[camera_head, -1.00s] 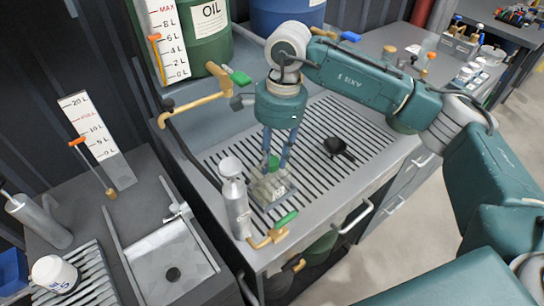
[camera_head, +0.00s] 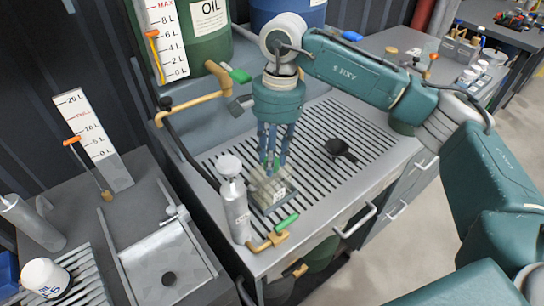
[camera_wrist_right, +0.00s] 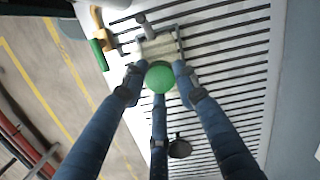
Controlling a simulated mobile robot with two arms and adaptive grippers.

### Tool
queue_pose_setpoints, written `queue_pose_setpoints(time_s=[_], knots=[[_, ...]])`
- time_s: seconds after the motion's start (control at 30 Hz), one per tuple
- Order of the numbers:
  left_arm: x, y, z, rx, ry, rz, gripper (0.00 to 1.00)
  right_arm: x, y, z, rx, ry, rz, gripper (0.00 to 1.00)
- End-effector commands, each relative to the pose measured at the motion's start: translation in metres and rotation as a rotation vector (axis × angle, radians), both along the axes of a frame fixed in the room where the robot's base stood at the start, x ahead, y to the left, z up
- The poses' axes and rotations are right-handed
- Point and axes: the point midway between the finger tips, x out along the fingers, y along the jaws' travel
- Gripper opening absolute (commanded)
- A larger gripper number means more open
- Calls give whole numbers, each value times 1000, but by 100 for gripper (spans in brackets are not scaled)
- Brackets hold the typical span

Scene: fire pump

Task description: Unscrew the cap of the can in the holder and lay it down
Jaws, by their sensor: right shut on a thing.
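The can (camera_head: 268,184) is pale and see-through with a small label. It stands in its holder (camera_head: 274,207) near the front edge of the slatted grate. My right gripper (camera_head: 272,163) points down over the can, its fingers closed around the green cap. In the right wrist view the round green cap (camera_wrist_right: 159,76) sits between the fingertips (camera_wrist_right: 157,72), with the can (camera_wrist_right: 160,46) just behind it. I cannot tell whether the cap is still seated on the can's neck. My left gripper is not in view.
A grey bottle (camera_head: 236,205) with a white top stands close left of the can. A brass tap (camera_head: 268,241) with a green handle is at the front edge. A black funnel (camera_head: 339,149) lies on the grate (camera_head: 318,128). The grate's right part is clear.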

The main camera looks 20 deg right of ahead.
Motion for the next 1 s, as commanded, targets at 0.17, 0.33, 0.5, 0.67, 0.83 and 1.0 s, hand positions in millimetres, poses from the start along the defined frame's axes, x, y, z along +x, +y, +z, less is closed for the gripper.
queue_pose_setpoints(time_s=[0.17,0.33,0.5,0.67,0.83,1.0], knots=[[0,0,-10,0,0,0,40,0,1,-2,1,0,116,6],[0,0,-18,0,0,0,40,1,1,-2,0,-2,277,6],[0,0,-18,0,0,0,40,0,1,1,1,0,338,6],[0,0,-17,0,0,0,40,1,1,3,0,0,336,6],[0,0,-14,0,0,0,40,1,1,8,0,0,335,6],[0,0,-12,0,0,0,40,1,1,14,0,0,335,6]])
